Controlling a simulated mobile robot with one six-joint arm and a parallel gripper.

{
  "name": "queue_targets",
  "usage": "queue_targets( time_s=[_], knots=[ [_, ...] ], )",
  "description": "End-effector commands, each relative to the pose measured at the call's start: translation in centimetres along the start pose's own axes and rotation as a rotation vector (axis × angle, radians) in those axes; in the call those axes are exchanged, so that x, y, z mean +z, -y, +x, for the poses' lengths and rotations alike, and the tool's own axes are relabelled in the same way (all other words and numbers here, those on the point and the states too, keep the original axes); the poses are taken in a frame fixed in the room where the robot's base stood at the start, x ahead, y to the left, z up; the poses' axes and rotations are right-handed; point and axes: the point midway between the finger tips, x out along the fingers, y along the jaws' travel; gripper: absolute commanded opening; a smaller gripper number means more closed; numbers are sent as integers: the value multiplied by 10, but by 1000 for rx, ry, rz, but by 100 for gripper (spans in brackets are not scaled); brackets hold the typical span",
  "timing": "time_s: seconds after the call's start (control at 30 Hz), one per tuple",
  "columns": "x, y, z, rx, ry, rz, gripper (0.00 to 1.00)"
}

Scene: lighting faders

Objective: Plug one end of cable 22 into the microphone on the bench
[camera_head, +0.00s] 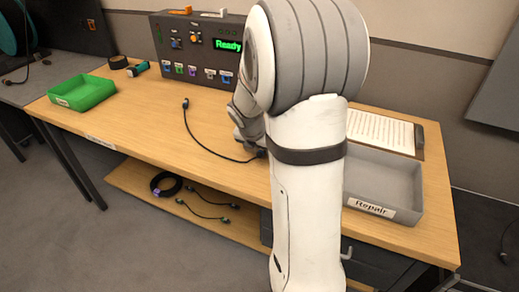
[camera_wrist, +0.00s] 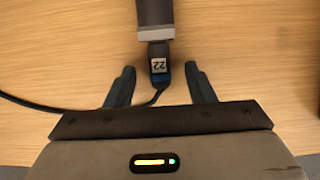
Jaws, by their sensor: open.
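In the wrist view, a connector labelled 22 (camera_wrist: 159,65) lies on the wooden bench, its end meeting the light-grey collar of a dark cylinder that looks like the microphone (camera_wrist: 155,14). No gap shows between them; how deep the connector sits I cannot tell. My gripper (camera_wrist: 160,70) is open, one finger on each side of the connector, with space on both sides. The black cable 22 (camera_wrist: 38,105) runs left from it. In the head view the cable (camera_head: 206,146) crosses the bench to a free plug (camera_head: 186,103); my arm hides the microphone.
The grey Repair tray (camera_head: 408,199) and a clipboard sheet (camera_head: 380,132) are right of my arm. A control box reading Ready (camera_head: 200,45) stands behind. A green tray (camera_head: 82,92) sits left. Spare cables (camera_head: 165,184) lie on the lower shelf. The left-front bench is clear.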

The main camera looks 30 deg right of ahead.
Motion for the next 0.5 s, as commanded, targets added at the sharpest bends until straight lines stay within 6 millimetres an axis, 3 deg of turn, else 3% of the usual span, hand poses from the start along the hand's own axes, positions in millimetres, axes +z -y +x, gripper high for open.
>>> queue_targets(
  time_s=[0.17, 0.5],
  knots=[
    [1, 0, -16, 2, 3, 0, 49],
    [1, 0, -70, 2, 2, 0, 49]
  ],
)
